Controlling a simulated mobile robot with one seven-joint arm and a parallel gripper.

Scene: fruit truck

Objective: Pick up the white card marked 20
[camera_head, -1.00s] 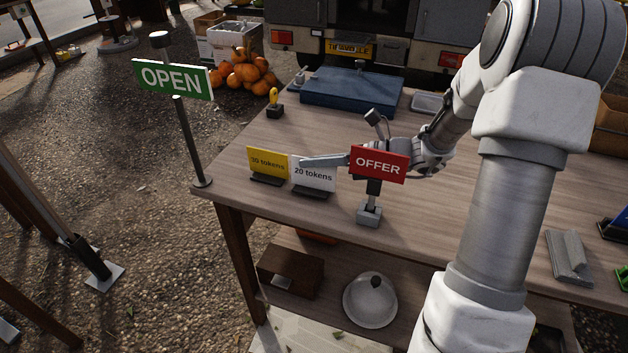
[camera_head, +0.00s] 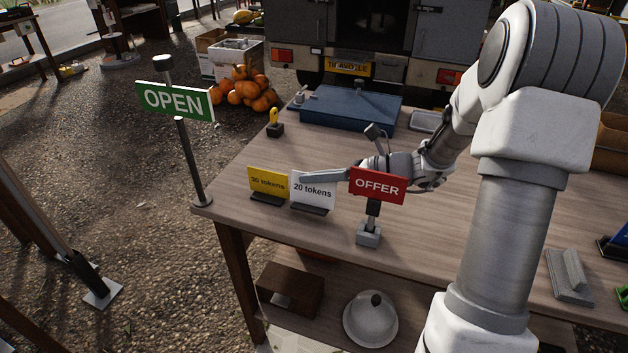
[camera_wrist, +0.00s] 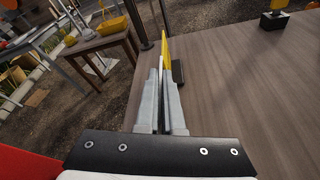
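The white card marked 20 tokens (camera_head: 313,194) stands on a dark base near the left end of the wooden table. My gripper (camera_head: 308,178) reaches in from the right, with a finger across the card's upper part. In the wrist view my gripper's fingers (camera_wrist: 163,85) are close together around a thin upright strip, which looks like the card edge-on. They appear shut on it. The finger hides part of the card. A yellow card (camera_head: 268,184) stands just left, and beyond the fingertips in the wrist view (camera_wrist: 165,48).
A red OFFER sign (camera_head: 377,186) on a grey stand is close in front of my wrist. A green OPEN sign (camera_head: 174,101) stands on a post at the table's left corner. A blue case (camera_head: 350,107) lies at the back. The table (camera_head: 440,240) is clear right of the OFFER sign.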

